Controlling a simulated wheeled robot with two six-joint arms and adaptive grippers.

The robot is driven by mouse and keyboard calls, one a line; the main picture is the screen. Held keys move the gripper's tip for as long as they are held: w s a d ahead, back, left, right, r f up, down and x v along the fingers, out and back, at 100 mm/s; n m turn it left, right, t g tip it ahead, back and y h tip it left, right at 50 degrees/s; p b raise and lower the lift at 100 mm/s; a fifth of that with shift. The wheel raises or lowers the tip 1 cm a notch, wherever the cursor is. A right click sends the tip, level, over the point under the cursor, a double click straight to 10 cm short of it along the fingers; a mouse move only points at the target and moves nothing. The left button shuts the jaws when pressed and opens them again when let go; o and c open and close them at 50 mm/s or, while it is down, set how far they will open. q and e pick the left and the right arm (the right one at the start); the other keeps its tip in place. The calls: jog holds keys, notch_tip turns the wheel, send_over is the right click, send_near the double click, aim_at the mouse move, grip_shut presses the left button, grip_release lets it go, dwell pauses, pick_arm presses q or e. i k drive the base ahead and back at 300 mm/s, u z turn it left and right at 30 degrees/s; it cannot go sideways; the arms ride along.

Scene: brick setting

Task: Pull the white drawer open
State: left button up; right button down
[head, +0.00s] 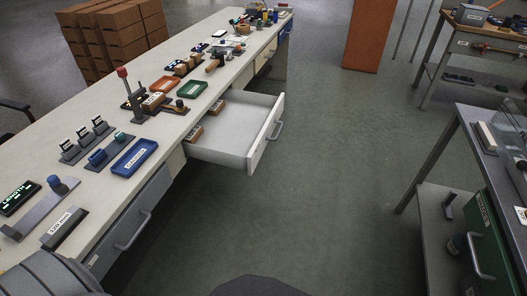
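The white drawer (264,138) stands pulled out from the long bench, to the right of its front edge. Its handle (277,131) is on the outer face of the drawer front, and nothing is touching it. Inside are small brown labelled bricks (195,134) along the bench side; the rest of the drawer floor is bare. Neither of my grippers is in view. A grey rounded part of my own body shows at the lower left.
The bench top (55,130) carries a blue tray (134,156), a green tray (193,90), an orange tray (164,85) and several small fixtures. A closed grey drawer (150,207) is nearer me. A workbench (488,130) stands right. The floor (330,180) between is clear.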

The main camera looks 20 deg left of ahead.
aim_at(237, 138)
jog(key=z, duration=0.8)
jog(key=i, duration=1)
jog(key=u, duration=0.25)
